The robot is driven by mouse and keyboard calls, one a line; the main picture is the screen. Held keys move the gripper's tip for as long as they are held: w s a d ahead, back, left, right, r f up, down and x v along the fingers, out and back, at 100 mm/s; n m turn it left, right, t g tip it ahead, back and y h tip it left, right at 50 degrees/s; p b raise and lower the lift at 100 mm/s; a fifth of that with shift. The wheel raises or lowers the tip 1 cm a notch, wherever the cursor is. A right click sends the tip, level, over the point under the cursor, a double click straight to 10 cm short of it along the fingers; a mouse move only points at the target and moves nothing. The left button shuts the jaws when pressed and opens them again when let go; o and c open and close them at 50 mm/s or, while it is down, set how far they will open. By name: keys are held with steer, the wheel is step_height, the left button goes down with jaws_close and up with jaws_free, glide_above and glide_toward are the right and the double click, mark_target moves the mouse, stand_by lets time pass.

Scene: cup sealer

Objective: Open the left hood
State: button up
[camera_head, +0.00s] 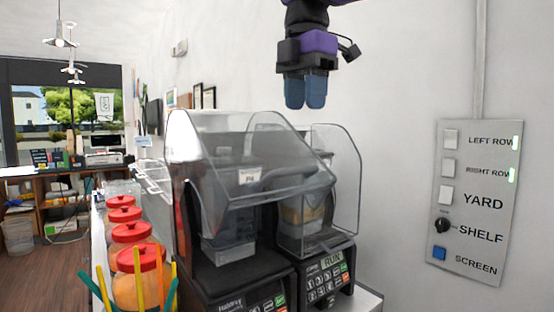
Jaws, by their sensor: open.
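Two dark blender machines with clear hoods stand side by side on the counter. The left hood (215,160) is a large clear smoky shell over the left machine (240,285). Its lower front edge appears to sit above the base, with a jar (228,246) showing below it, so it looks tilted up; how far is hard to tell. The right hood (345,190) reaches down near the base of the right machine (328,278), whose display reads RUN. My gripper (305,104) points down above and behind the hoods in the picture, open and empty, apart from both hoods.
Several red-lidded jars (133,259) line the counter left of the machines, with coloured sticks (138,280) in front. A white wall with a switch panel (472,200) is on the right. The air above the hoods is clear around my gripper.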

steer(key=f, duration=1)
steer(key=shift+a+f, duration=0.2)
steer(key=shift+f, duration=0.1)
jaws_close()
